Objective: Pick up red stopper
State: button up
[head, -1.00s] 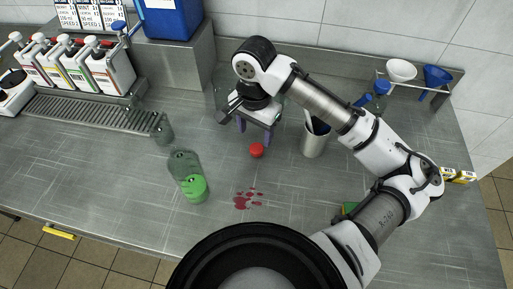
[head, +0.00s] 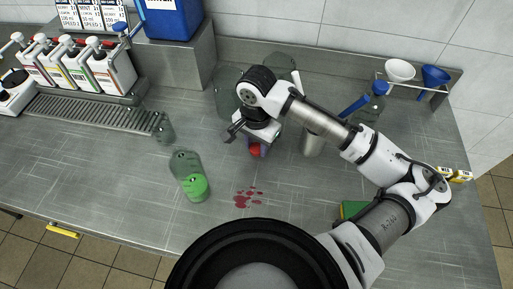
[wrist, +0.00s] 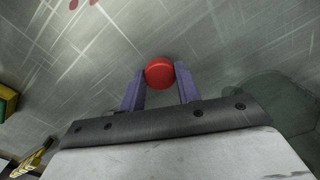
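The red stopper (head: 255,149) sits on the steel counter in the middle of the head view, partly hidden by my gripper. In the wrist view the red stopper (wrist: 159,71) is round and lies between the tips of the two purple fingers. My gripper (wrist: 160,80) is open, with a finger on each side of the stopper and small gaps visible. In the head view my gripper (head: 257,142) is right over the stopper; the fingers are mostly hidden there. I cannot tell the exact height of the fingertips.
A metal cup (head: 313,143) stands close on the right. Clear vessels (head: 226,100) stand behind my gripper. Syrup dispensers (head: 108,69) line the back left. The front counter is mostly clear.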

jog(key=c, duration=0.4)
jog(key=shift+o, duration=0.2)
jog(key=shift+r, duration=0.1)
